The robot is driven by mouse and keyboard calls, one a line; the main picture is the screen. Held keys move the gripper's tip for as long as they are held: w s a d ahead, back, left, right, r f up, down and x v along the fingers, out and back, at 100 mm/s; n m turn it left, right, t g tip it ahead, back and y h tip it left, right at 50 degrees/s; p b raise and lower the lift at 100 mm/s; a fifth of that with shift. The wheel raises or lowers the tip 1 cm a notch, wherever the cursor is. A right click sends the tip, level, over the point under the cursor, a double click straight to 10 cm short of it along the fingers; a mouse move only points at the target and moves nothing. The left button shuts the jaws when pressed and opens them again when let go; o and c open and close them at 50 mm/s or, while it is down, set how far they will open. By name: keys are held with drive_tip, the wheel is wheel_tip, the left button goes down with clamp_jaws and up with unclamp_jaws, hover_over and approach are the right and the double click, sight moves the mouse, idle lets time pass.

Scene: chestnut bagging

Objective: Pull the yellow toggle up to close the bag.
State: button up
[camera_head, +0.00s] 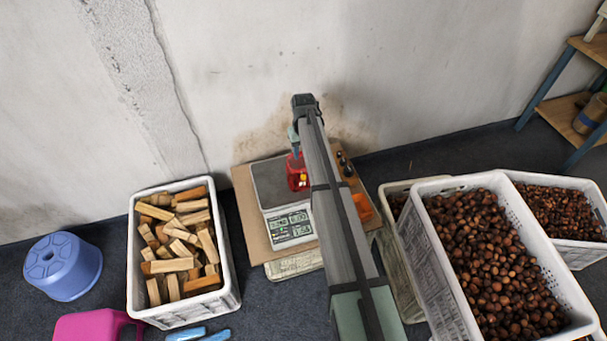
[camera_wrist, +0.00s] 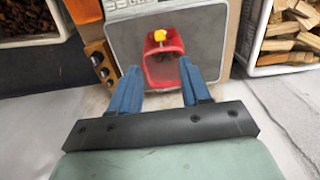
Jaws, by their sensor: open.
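The red bag (camera_head: 294,181) stands on the grey plate of a scale (camera_head: 268,184), partly hidden by my arm in the head view. The wrist view shows the bag (camera_wrist: 150,72) with a reddish-grey middle framed by brighter red; I cannot tell how wide its mouth is. The yellow toggle (camera_wrist: 159,35) is at the bag's far end in the wrist view, and shows small in the head view (camera_head: 303,177). My gripper (camera_wrist: 160,70) is open, its two blue fingers spread to either side of the bag, with nothing between the tips touching the toggle.
A wooden block with round holes (camera_wrist: 100,62) lies beside the scale. A crate of wood pieces (camera_head: 229,290) stands left, crates of chestnuts (camera_head: 457,318) stand right. The wall (camera_head: 240,60) is close behind the scale. A blue stool (camera_head: 62,262) stands far left.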

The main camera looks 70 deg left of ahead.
sight(304, 176)
wheel_tip(304, 176, down, 13)
drive_tip(key=shift+f, duration=0.15)
idle(0.4)
drive_tip(key=shift+c, duration=0.3)
clamp_jaws()
idle(0.4)
